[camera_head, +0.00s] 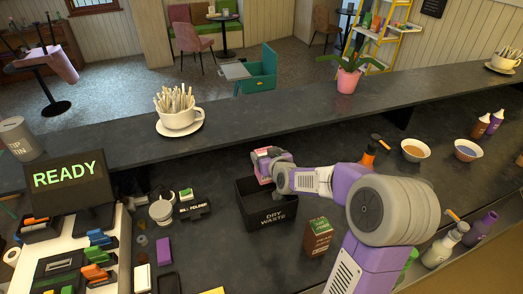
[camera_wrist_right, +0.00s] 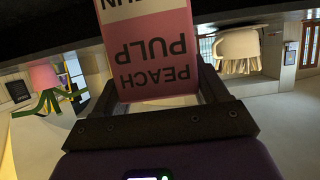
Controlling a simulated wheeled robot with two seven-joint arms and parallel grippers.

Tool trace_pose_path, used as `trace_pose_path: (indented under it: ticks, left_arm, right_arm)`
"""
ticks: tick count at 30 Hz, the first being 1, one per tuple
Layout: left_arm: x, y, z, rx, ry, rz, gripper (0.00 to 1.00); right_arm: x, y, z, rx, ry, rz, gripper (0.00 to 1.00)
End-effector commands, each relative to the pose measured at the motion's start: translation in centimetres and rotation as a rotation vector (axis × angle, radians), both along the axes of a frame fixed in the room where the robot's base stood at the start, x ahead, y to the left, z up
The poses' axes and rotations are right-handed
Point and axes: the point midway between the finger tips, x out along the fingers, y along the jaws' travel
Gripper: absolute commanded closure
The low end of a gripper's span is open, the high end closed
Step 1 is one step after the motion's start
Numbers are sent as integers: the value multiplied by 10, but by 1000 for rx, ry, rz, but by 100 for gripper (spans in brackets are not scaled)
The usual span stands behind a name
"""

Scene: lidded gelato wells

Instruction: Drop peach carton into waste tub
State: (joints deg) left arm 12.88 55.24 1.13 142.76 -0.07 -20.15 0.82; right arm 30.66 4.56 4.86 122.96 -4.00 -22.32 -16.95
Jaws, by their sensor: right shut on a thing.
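The peach carton (camera_head: 263,165), pink with a white band, is held upright over the back part of the waste tub; its exact height above the rim is hard to tell. In the right wrist view the carton (camera_wrist_right: 150,60) reads "PEACH PULP" upside down, between the two fingers. My right gripper (camera_head: 274,160) is shut on it. The black waste tub (camera_head: 272,217), marked "DRY WASTE", stands on the dark counter; the inside I see looks dark and empty. My left gripper is out of view.
A brown and green carton (camera_head: 318,237) stands right of the tub. A white grinder-like item (camera_head: 162,209) and a black labelled block (camera_head: 194,210) stand left. A raised ledge behind carries a cup of sticks (camera_head: 180,116) and a potted plant (camera_head: 347,80). Bowls (camera_head: 415,150) stand further right.

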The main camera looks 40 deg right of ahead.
Motion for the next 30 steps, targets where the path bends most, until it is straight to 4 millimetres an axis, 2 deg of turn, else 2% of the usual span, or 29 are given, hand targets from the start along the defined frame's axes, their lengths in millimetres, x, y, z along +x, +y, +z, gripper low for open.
trace_pose_path:
  ticks: [21, 30]
  left_arm:
    - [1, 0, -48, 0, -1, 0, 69]
    - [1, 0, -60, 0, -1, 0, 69]
  right_arm:
    - [1, 0, -84, 0, -2, 0, 77]
    - [1, 0, -109, -1, -3, 1, 77]
